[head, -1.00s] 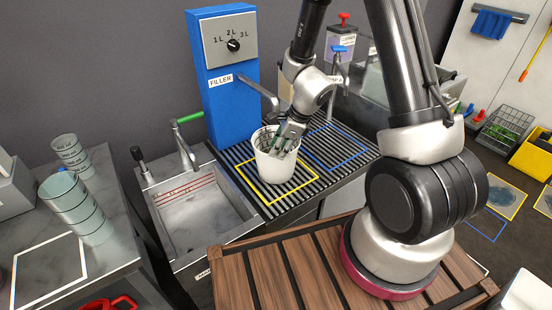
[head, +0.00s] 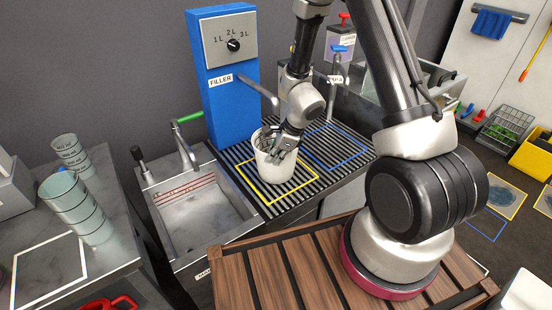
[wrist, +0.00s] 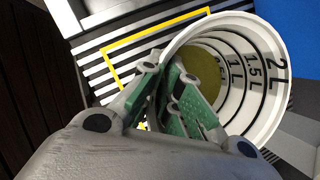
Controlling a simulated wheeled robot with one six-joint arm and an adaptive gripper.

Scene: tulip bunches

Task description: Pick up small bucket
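The small white bucket (head: 270,174) stands upright on the slatted drain grate, inside the yellow square, below the filler. In the wrist view the bucket (wrist: 262,97) shows black litre marks up to 2L on its inner wall and a yellowish bottom. My gripper (head: 276,156) is at the bucket's rim. In the wrist view my gripper (wrist: 167,75) has one finger outside the wall and one inside, with the green pads close together on the wall. It looks shut on the wall. Part of the rim is hidden behind the fingers.
The blue filler (head: 228,85) with its dial and spout stands behind the bucket. A metal sink (head: 200,215) with a green-handled tap lies to the left. Stacked clear buckets (head: 75,205) stand on the left table. The blue square (head: 338,148) on the grate is empty.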

